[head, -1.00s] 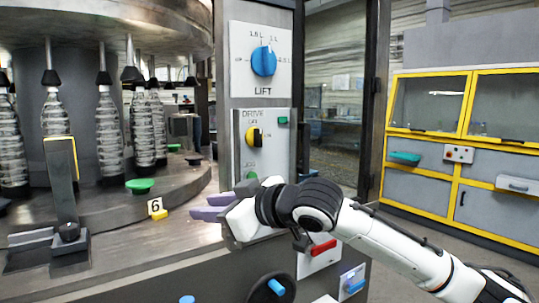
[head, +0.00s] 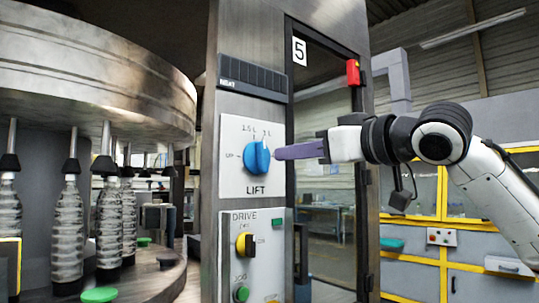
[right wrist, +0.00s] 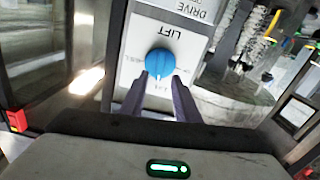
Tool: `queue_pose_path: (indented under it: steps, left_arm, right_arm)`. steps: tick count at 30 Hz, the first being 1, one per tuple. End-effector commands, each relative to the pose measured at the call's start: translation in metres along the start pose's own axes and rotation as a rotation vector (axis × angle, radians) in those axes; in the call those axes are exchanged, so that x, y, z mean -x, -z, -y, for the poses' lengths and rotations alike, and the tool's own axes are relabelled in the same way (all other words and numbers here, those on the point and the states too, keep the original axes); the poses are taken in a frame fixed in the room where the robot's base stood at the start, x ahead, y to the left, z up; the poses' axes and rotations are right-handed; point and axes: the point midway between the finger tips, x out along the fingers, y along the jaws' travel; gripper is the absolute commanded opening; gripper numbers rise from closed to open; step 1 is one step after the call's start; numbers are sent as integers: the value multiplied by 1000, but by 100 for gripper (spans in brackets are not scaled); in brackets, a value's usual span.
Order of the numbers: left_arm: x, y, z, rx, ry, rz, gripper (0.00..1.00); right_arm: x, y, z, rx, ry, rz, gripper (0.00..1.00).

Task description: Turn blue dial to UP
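The blue dial (head: 257,158) sits on the white LIFT plate (head: 237,188) on the grey column. UP is printed at the dial's left, with litre marks above it. Its grip ridge seems to point upward toward the litre marks, not to UP. My right gripper (head: 279,153) reaches in from the right, fingertips close to the dial's right side. In the right wrist view the dial (right wrist: 159,62) lies just beyond the two purple fingers (right wrist: 163,77), which are apart with nothing between them. Whether they touch the dial I cannot tell. My left gripper is out of view.
Below is the DRIVE panel (head: 257,262) with a yellow-and-black switch (head: 246,244) and a green button (head: 241,293). A red box (head: 353,72) is on the door frame at right. The bottle carousel (head: 90,70) stands at left.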

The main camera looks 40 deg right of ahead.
Motion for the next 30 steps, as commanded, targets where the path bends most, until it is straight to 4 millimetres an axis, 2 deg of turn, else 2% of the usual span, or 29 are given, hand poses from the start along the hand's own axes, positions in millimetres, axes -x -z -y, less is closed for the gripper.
queue_pose_path:
  steps: [3, 10, 15, 23, 24, 29, 30]
  left_arm:
    - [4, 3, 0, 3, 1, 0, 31]
    - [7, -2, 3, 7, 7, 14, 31]
    - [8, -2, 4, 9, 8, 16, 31]
    - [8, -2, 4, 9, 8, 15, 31]
    - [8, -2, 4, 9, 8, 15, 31]
    - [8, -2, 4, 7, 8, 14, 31]
    - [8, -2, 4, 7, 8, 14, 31]
  right_arm:
    - [-24, 2, 0, 1, 1, 1, 29]
    - [-61, 2, 0, 1, 0, -1, 29]
    - [-73, 1, 0, 1, -1, -1, 29]
    - [-75, 1, 0, 2, 0, -3, 29]
    - [-75, 1, 0, 2, 0, -2, 27]
    - [-75, 1, 0, 2, 0, -2, 0]
    - [-75, 1, 0, 2, 0, -2, 0]
